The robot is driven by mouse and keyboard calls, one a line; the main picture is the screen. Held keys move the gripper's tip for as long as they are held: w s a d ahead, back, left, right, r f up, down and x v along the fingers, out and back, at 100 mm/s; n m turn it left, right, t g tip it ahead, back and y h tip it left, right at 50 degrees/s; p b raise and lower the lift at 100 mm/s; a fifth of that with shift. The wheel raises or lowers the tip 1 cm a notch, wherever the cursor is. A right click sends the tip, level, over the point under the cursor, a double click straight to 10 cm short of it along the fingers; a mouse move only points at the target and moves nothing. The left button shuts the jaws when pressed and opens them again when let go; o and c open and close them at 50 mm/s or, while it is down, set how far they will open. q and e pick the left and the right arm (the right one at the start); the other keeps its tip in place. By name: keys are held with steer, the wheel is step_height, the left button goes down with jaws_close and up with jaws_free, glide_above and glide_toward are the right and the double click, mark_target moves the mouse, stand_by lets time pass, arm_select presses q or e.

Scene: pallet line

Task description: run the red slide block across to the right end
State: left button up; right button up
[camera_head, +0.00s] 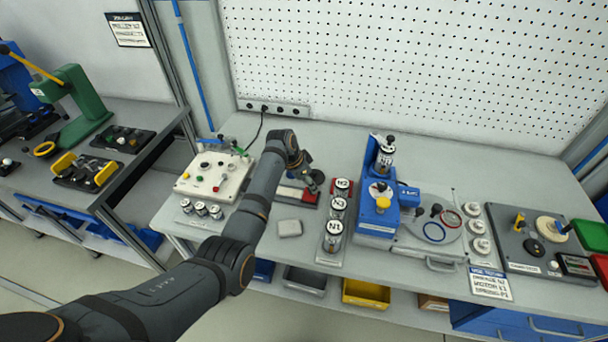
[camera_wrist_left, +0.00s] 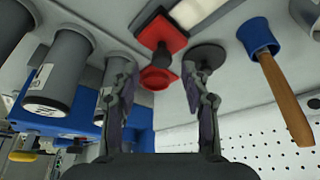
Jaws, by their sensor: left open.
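The red slide block (camera_wrist_left: 163,30) shows at the top middle of the left wrist view, with a dark stem and a red round knob (camera_wrist_left: 158,78) on it. My right gripper is not in view.
Labelled metal cylinders (camera_head: 333,237) stand close right of the gripper, before a blue press (camera_head: 378,212). A white control box (camera_head: 212,176) is at left. A grey block (camera_head: 289,228) lies in front. A wooden-handled blue tool (camera_wrist_left: 284,95) is near in the wrist view.

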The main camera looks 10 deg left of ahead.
arm_select(q)
steer(key=v, duration=0.9)
steer(key=shift+s+r, duration=0.15)
steer(key=shift+r, duration=0.1)
